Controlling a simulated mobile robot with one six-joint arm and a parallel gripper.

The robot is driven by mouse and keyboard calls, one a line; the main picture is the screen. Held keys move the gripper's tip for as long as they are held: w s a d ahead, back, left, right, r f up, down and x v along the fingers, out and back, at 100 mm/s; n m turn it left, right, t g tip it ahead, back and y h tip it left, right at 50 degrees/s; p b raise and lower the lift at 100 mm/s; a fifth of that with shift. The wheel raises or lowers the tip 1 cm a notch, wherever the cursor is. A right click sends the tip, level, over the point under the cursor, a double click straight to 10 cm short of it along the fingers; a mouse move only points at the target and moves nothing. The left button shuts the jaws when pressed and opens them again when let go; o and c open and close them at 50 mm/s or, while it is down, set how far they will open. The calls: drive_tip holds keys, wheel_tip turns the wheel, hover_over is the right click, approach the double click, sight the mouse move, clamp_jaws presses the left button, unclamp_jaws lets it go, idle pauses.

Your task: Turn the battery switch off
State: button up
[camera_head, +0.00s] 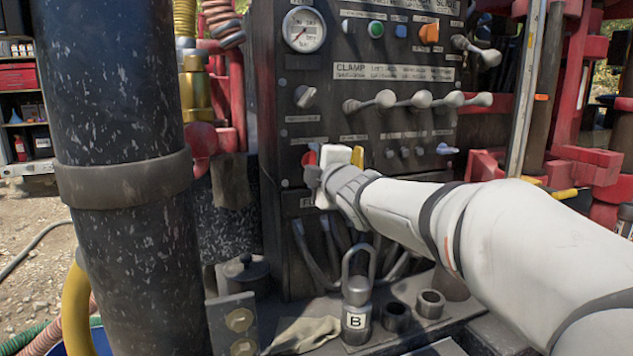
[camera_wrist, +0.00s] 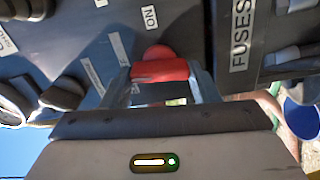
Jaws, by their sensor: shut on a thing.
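The battery switch is a red knob (camera_wrist: 160,70) on the dark control panel (camera_head: 345,110). In the wrist view it sits between the two fingers of my gripper (camera_wrist: 163,84), which is shut on it. A label reading ON is beside it, with a partly hidden label nearby. In the head view my gripper (camera_head: 332,170) is at the panel's lower left, and only a small red part of the switch (camera_head: 311,158) shows at its left side. The rest of the switch is hidden behind my gripper and wrist.
A pressure gauge (camera_head: 304,29), a row of levers (camera_head: 420,100) and an orange switch (camera_head: 429,33) are on the panel above. A fuse panel (camera_wrist: 265,40) is close beside. A padlock-like weight marked B (camera_head: 356,318) and metal rings (camera_head: 430,303) stand on the ledge below.

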drive_tip(key=shift+f+n+b, duration=0.1)
drive_tip(key=shift+n+b, duration=0.4)
drive_tip(key=shift+n, duration=0.4)
drive_tip(key=o, duration=1)
drive_tip(key=shift+s, duration=0.1)
drive_tip(key=p+v, duration=0.1)
drive_tip(key=v, duration=0.6)
drive_tip(key=shift+s+d, duration=0.1)
drive_tip(key=shift+s, duration=0.15)
